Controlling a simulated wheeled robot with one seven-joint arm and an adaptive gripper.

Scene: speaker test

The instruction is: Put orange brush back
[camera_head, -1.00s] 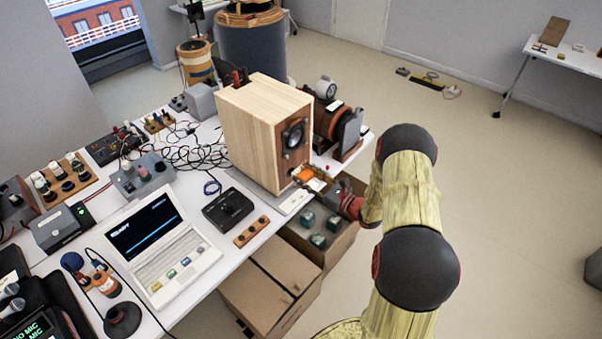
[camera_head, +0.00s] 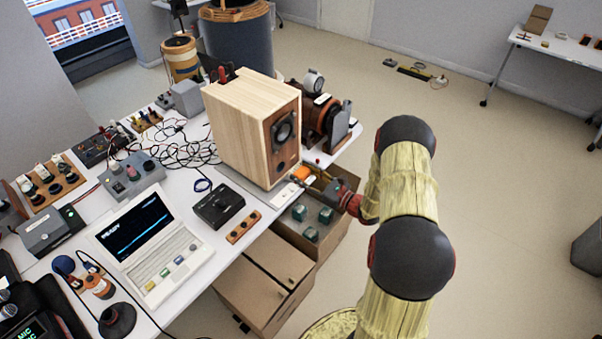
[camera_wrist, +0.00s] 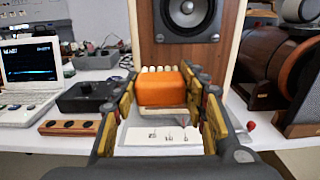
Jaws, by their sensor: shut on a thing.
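The orange brush (camera_wrist: 161,88) is a rounded orange block with a row of pale bristles along its far side in the wrist view. My gripper (camera_wrist: 160,100) is shut on it, with yellow-lined fingers on its left and right sides. In the head view the brush (camera_head: 301,173) shows small at my gripper (camera_head: 310,178), in front of the wooden speaker's lower front. A white panel with small dark drawings (camera_wrist: 158,136) lies below and nearer than the brush in the wrist view. I cannot tell whether the brush touches anything beneath it.
The wooden speaker (camera_head: 243,130) stands close behind the brush. A brown motor-like machine (camera_head: 322,122) stands to its right. The laptop (camera_head: 150,240), black box (camera_head: 219,207) and cables crowd the table to the left. An open carton with green items (camera_head: 312,235) sits below the table edge.

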